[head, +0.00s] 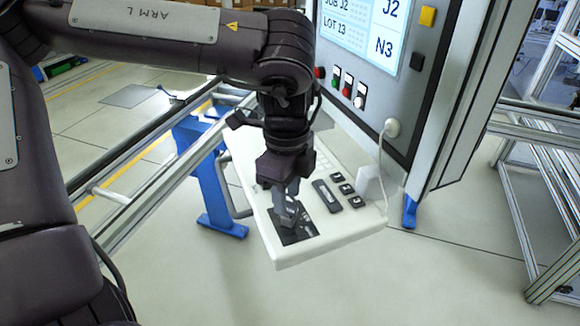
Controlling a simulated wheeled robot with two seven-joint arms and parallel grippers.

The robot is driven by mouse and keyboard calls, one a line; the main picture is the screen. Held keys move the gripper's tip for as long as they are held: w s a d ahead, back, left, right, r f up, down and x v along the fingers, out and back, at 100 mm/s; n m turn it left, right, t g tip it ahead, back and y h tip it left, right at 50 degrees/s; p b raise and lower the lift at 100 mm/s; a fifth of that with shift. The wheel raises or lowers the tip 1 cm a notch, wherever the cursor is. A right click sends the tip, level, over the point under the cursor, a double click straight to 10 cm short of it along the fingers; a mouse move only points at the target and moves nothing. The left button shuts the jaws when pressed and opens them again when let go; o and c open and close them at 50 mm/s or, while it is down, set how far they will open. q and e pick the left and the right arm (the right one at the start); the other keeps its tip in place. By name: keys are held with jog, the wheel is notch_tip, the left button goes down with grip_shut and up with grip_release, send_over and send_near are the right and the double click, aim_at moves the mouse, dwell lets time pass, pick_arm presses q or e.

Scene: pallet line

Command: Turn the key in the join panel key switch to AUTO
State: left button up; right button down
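My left gripper (287,215) points down at a dark square plate (306,232) at the near left corner of a white console shelf (335,249). The plate looks like the key switch panel, with small pale markings too fine to read. The grey fingertips are at the plate, close together, and hide its middle. I cannot make out the key or which way it points, nor whether the fingers are closed on it. My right gripper is not in view.
Black buttons (346,189) and a keyboard sit on the shelf beside my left gripper. Behind rises a grey cabinet with a lit screen (362,32) and coloured buttons. A white plug and cable (391,128) hang at right. Metal rails (150,200) and a blue post (208,185) stand left.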

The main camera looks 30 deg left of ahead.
aim_at(288, 202)
pick_arm(q)
jog(key=shift+w+a+f+p, duration=0.1)
jog(key=shift+f+p, duration=0.05)
jog(key=shift+f, duration=0.45)
jog(key=shift+w+f+p, duration=0.1)
jog(key=shift+f+p, duration=0.05)
jog(key=shift+f, duration=0.4)
jog(key=shift+w+f, duration=0.2)
jog(key=shift+f, duration=0.35)
jog(key=shift+s, duration=0.1)
grip_shut()
jog(key=m, duration=0.3)
jog(key=shift+b, duration=0.4)
jog(key=m, duration=0.5)
jog(key=shift+s+b, duration=0.1)
jog(key=shift+b, duration=0.2)
jog(key=shift+m, duration=1)
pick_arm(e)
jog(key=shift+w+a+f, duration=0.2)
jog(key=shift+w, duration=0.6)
